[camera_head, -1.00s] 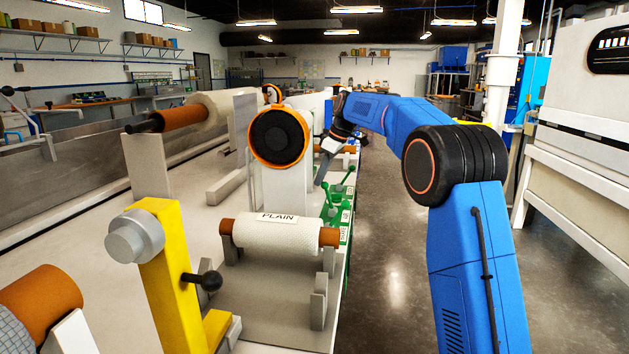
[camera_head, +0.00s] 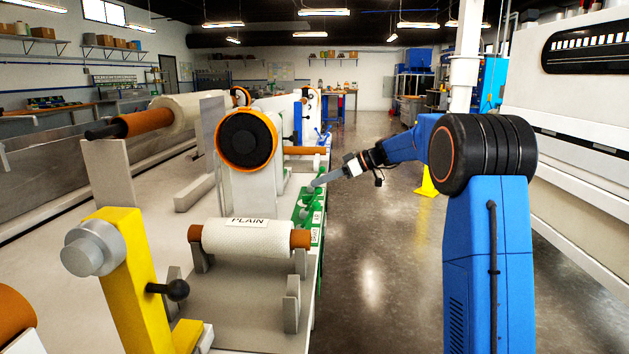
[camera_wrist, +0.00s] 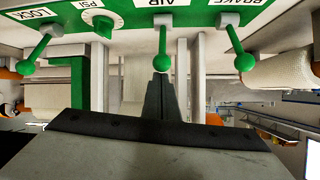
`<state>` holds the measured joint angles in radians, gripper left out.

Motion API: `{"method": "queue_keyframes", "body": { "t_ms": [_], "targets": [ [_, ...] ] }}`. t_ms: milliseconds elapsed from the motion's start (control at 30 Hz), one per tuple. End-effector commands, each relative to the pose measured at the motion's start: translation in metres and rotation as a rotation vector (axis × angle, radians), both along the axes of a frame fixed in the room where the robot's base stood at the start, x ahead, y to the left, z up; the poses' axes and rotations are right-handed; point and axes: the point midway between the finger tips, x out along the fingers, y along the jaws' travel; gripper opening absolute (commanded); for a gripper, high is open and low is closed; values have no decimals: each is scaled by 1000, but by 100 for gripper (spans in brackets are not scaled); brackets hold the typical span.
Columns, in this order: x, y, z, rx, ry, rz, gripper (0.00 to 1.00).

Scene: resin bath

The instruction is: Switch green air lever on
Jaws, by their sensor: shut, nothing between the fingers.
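The green control panel (camera_head: 301,226) is on the right edge of the long bench, beside the PLAIN roll. In the wrist view, the panel (camera_wrist: 125,20) carries LOCK, PSI, AIR and BRAKE labels. The green AIR lever (camera_wrist: 162,40) ends in a round knob and points straight down the picture. My gripper (camera_wrist: 160,78) is shut and empty, with its tips right at the AIR knob; I cannot tell whether they touch. In the head view, my gripper (camera_head: 315,183) reaches in from the right over the panel, and the single levers are too small to tell apart.
The LOCK lever (camera_wrist: 37,50) and BRAKE lever (camera_wrist: 238,45) flank the AIR lever, and a PSI knob (camera_wrist: 98,20) lies between LOCK and AIR. The PLAIN roll (camera_head: 250,237) and an orange-rimmed disc (camera_head: 247,139) stand close by.

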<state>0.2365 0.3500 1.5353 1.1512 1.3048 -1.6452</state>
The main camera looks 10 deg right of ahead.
Motion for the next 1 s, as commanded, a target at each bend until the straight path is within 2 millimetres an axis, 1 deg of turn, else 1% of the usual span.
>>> {"method": "queue_keyframes", "body": {
  "t_ms": [300, 767, 1000],
  "targets": [
    [-2, -9, -6, -3, 4, -2, 0],
    [-3, -11, -10, -6, 9, -2, 0],
    [-4, -13, -7, -5, 10, -1, 0]
  ]
}}
